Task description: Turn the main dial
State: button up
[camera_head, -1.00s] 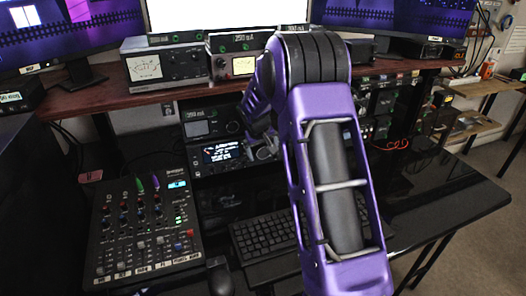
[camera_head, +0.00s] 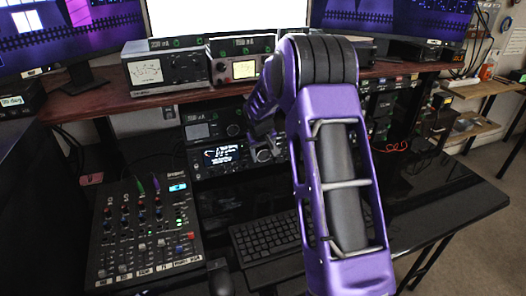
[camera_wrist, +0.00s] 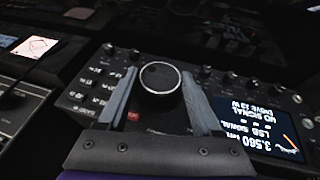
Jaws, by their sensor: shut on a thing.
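The main dial (camera_wrist: 160,78) is a round black knob with a bright rim on the front panel of a black radio (camera_wrist: 95,88). The radio's lit screen (camera_wrist: 262,112) appears upside down in the wrist view. My gripper (camera_wrist: 158,80) has one grey finger on each side of the dial and is shut on it. In the head view, the radio's screen (camera_head: 221,156) shows to the left of my gripper (camera_head: 262,148), which is small and partly hidden by my purple arm there.
A second black unit (camera_head: 210,128) sits just above the radio, under a red-brown shelf with meter boxes (camera_head: 165,68). A mixer (camera_head: 147,232) and keyboard (camera_head: 265,236) lie on the black desk below. Smaller knobs (camera_wrist: 205,72) line the panel near the dial.

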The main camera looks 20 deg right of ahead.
jog(key=y+p, duration=0.2)
jog(key=p, duration=0.1)
jog(key=shift+d+r, duration=0.3)
jog(key=shift+d+f+m+y+p, duration=0.15)
jog(key=shift+m+y+p, duration=0.3)
jog(key=shift+y, duration=0.35)
jog(key=y, duration=0.3)
jog(key=shift+d+f+m, duration=0.1)
jog(key=shift+f+m, duration=0.15)
jog(key=shift+y+b, duration=0.65)
jog(key=shift+y, duration=0.35)
jog(key=o, duration=1.4)
jog(key=p+v, duration=0.1)
jog(key=v, duration=1.6)
jog(key=shift+d+r, duration=0.1)
jog(key=shift+d, duration=0.2)
